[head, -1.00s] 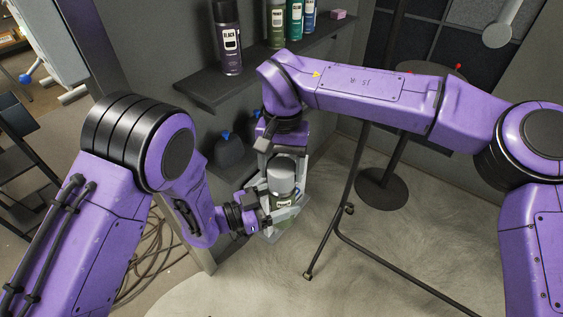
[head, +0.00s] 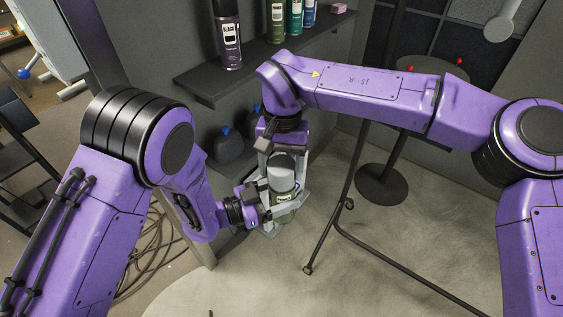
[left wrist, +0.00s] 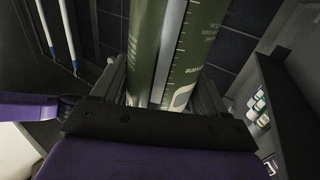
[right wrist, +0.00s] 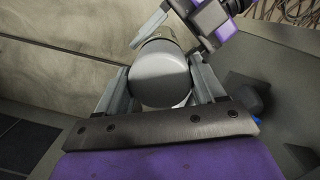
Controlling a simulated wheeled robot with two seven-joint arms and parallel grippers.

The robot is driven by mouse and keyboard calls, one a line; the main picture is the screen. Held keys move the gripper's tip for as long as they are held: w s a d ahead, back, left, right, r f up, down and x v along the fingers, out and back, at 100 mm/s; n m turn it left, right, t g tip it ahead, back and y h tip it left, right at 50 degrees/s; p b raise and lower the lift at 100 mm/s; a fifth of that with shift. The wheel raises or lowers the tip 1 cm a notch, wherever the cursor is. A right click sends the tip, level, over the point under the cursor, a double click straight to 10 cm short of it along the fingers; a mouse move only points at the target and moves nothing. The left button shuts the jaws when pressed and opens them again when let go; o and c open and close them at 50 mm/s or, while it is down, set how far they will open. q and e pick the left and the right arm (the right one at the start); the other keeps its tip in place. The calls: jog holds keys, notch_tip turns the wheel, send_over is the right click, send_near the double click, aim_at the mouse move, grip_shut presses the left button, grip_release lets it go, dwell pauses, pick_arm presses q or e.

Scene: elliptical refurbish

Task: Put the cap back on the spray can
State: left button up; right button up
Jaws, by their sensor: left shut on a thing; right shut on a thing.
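The green spray can (head: 284,213) is held by my left gripper (head: 280,212), whose fingers close around its body. In the left wrist view the can (left wrist: 177,45) fills the space between the fingers. The grey cap (head: 281,172) is between the fingers of my right gripper (head: 283,168), directly above the can. In the right wrist view the cap's round top (right wrist: 160,78) faces the camera and hides most of the can. Cap and can look roughly in line. Whether the cap is seated or a gap remains, I cannot tell.
A dark wall shelf (head: 208,88) behind my grippers carries a black spray can (head: 228,38), several other cans and a pink block (head: 339,8). Dark rounded objects (head: 228,146) sit on a lower shelf. A black stand's leg (head: 345,225) is to the right. Cables lie on the floor.

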jog(key=shift+f, duration=0.2)
jog(key=o, duration=1.1)
jog(key=shift+c, duration=0.2)
jog(key=shift+r, duration=0.1)
notch_tip(320, 180, up, 12)
jog(key=w, duration=0.1)
jog(key=shift+w, duration=0.25)
